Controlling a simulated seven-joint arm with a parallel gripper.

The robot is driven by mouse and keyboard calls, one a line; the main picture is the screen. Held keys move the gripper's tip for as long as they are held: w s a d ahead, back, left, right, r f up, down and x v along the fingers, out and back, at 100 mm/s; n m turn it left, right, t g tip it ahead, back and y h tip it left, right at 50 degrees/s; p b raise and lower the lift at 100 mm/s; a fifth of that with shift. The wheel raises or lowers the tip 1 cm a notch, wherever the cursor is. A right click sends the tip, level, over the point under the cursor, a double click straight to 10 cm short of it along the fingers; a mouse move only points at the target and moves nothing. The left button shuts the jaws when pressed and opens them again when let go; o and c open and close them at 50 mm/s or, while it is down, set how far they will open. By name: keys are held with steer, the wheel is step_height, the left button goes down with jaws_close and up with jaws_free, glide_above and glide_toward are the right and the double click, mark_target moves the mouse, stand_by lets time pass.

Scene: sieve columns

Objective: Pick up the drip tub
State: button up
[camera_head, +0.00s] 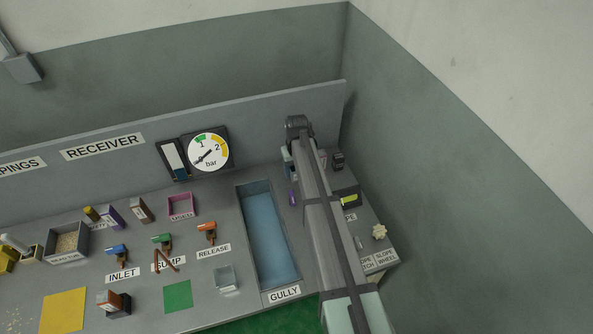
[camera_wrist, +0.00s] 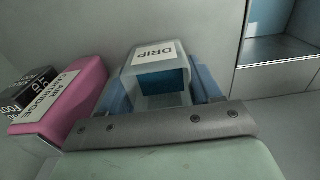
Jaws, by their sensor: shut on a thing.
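In the head view my own arm covers most of the gripper and tub at the back right of the bench. I cannot tell whether the tub touches the bench.
A pink labelled block (camera_wrist: 66,96) and a black labelled block (camera_wrist: 27,91) stand close beside the tub. The long blue GULLY basin (camera_head: 268,235) lies left of my arm. A gauge (camera_head: 208,152) is on the back panel, and a wall rises at the right.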

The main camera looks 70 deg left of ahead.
step_height(320, 180, up, 9)
steer(key=s+d+f+n, duration=0.1)
steer(key=s+d+f, duration=0.15)
steer(key=s, duration=0.45)
steer(key=s+d+f+n, duration=0.1)
steer(key=s+d, duration=0.3)
steer(key=s, duration=0.4)
steer(key=s+d+f+m, duration=0.2)
steer(key=s+d, duration=0.1)
steer(key=d, duration=0.7)
steer(key=shift+s+d+f, duration=0.2)
steer(key=shift+s+d, duration=0.05)
steer(key=shift+s, duration=0.15)
steer(key=g, duration=1.5)
steer(key=shift+w+f+g, duration=0.15)
steer(key=shift+f+g, duration=0.15)
steer(key=shift+f, duration=0.05)
